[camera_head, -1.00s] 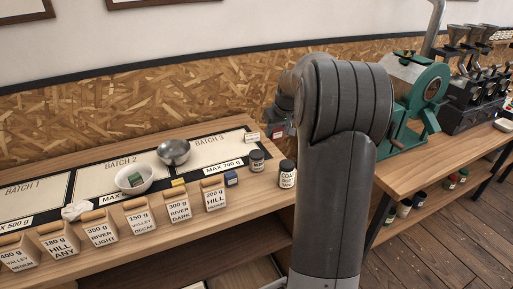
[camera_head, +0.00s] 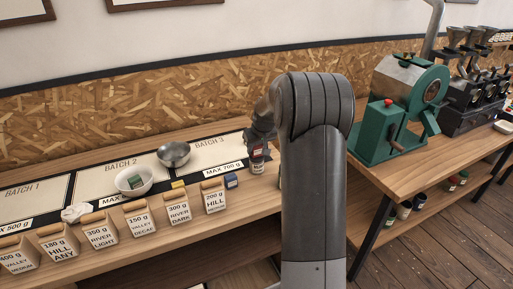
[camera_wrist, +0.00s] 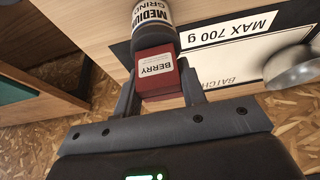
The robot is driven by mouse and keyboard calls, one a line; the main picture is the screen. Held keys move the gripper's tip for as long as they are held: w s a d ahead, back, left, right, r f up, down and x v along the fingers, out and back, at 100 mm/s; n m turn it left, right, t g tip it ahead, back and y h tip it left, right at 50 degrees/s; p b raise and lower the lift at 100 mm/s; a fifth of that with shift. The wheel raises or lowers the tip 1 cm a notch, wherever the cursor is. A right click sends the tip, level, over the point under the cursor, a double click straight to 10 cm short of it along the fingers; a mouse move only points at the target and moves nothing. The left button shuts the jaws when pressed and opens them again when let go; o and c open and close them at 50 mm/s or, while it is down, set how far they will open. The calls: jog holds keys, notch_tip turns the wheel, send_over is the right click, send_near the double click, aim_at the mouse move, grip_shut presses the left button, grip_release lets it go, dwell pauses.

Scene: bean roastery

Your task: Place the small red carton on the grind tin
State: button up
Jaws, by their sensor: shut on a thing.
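The small red carton (camera_wrist: 158,82), with a white BERRY label, is between the two fingers of my gripper (camera_wrist: 160,72) in the wrist view. My gripper is shut on it. The MEDIUM GRIND tin (camera_wrist: 153,14), white-labelled with dark bands, is directly beyond the carton's far end. In the head view my gripper (camera_head: 259,146) points down over the tin (camera_head: 257,168), with a bit of the red carton (camera_head: 260,154) showing just above it. The carton looks lined up over the tin; I cannot tell whether they touch.
A metal bowl (camera_head: 173,153), a white bowl (camera_head: 134,180) and several labelled bags (camera_head: 215,199) are further left. A green roaster (camera_head: 402,110) stands on the right bench. My arm hides the bench right of the tin.

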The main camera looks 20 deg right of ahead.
jog(key=shift+f, duration=0.1)
jog(key=o, duration=0.9)
jog(key=shift+o, duration=0.2)
jog(key=v, duration=1.2)
jog(key=s+a+r, duration=0.6)
jog(key=s+a, duration=0.6)
jog(key=s, duration=0.5)
jog(key=s+a+f, duration=0.1)
jog(key=s+a, duration=0.3)
jog(key=s, duration=0.5)
jog(key=s+a+f+t, duration=0.1)
jog(key=s+a, duration=0.3)
jog(key=s, duration=0.4)
jog(key=shift+s, duration=0.4)
